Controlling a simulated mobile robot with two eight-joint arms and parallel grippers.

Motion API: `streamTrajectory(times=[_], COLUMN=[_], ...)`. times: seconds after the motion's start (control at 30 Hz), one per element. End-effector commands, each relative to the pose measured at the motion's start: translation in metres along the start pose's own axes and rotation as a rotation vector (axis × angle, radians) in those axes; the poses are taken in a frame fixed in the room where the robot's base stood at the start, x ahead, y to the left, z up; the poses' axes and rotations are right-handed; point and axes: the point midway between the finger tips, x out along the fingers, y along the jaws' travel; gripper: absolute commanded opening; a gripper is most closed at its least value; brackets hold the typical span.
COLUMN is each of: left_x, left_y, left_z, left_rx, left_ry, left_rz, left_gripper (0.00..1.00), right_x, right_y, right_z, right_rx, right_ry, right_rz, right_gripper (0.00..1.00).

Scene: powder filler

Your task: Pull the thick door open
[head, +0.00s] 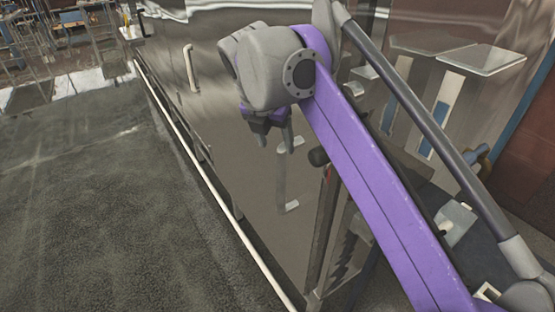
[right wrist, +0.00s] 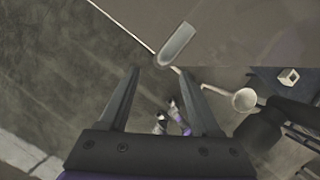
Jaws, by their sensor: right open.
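The door is a large, shiny grey metal panel (head: 240,170) in the middle of the head view. A pale bar handle (head: 281,178) shows on it below my right gripper (head: 275,143). Another pale handle (head: 190,68) is farther off, at the upper left of the panel. In the right wrist view, my right gripper (right wrist: 160,72) is open, with nothing between its fingers. A pale, rounded bar, probably the handle (right wrist: 176,44), shows just beyond the fingertips. I cannot tell its exact distance, but it does not look gripped. My left gripper is out of view.
A long pale edge (head: 208,183) runs along the foot of the panel. Open dark grey floor (head: 95,200) lies to the left. Glossy panels (head: 484,58) and a brownish wall (head: 530,130) are at the right. Racks (head: 98,30) stand far back at the upper left.

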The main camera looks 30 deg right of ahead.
Motion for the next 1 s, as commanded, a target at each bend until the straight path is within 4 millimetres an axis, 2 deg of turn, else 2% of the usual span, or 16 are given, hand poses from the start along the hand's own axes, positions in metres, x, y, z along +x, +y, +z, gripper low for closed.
streamTrajectory(times=[0.3,0.5,0.87,0.9,1.0], left_x=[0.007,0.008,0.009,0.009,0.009], left_y=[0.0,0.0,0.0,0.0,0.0], left_z=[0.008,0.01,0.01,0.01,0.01], left_rx=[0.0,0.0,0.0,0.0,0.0], left_ry=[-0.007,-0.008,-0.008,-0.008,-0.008], left_rz=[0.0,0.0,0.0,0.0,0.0], left_gripper=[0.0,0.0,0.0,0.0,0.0], right_x=[0.062,0.086,0.092,0.092,0.092], right_y=[-0.001,0.0,0.0,0.0,0.0], right_z=[-0.001,-0.001,-0.001,-0.001,-0.001], right_rx=[0.005,0.003,0.003,0.003,0.003], right_ry=[0.001,0.001,0.0,0.0,0.0], right_rz=[-0.001,0.0,0.001,0.001,0.001], right_gripper=[0.64,0.64,0.64,0.63,0.45])
